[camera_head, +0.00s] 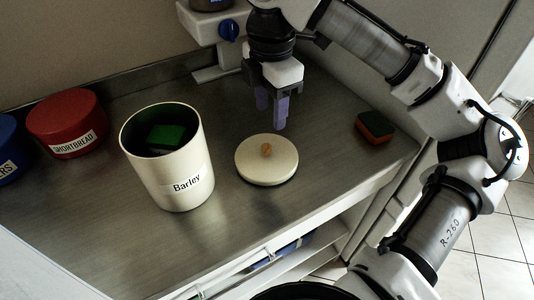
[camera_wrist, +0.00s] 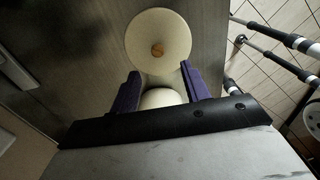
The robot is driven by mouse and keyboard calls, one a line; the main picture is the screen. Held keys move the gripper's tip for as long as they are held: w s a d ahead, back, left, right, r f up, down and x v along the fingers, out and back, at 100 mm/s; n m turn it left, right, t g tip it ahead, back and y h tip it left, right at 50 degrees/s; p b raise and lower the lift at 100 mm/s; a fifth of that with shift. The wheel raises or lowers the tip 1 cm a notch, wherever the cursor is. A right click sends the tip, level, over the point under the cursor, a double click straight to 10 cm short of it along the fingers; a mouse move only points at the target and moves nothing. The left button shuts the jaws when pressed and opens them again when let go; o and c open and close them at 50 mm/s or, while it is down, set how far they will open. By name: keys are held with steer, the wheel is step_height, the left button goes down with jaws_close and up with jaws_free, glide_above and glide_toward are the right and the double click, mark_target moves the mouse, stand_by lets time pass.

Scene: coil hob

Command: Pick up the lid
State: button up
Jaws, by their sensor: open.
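The lid (camera_head: 266,165) is a round cream disc with a small wooden knob (camera_head: 266,150) at its centre. It lies flat on the metal counter, to the right of the cream canister labelled Barley. In the wrist view the lid (camera_wrist: 158,40) shows beyond the fingertips, with its knob facing me. My gripper (camera_head: 272,112) points down above the counter, higher than the lid and a little behind it. Its purple fingers (camera_wrist: 160,82) are open with nothing held between them. A pale rounded shape shows between the fingers in the wrist view; I cannot tell what it is.
The open Barley canister (camera_head: 172,182) stands left of the lid with a green thing inside. A red Shortbread tin (camera_head: 66,122) and a blue tin (camera_head: 10,150) are at the far left. A sponge (camera_head: 375,126) lies at the right. The counter in front of the lid is clear.

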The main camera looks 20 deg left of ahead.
glide_above(266, 146)
steer(key=f, duration=0.2)
steer(key=d+f, duration=0.1)
steer(key=f, duration=0.1)
steer(key=shift+f, duration=0.25)
steer(key=shift+a+f+p, duration=0.2)
steer(key=shift+f+p, duration=0.1)
steer(key=shift+f, duration=1.05)
steer(key=shift+a+f+p, duration=0.2)
steer(key=shift+f+p, duration=0.05)
steer(key=shift+f, duration=1.05)
jaws_close()
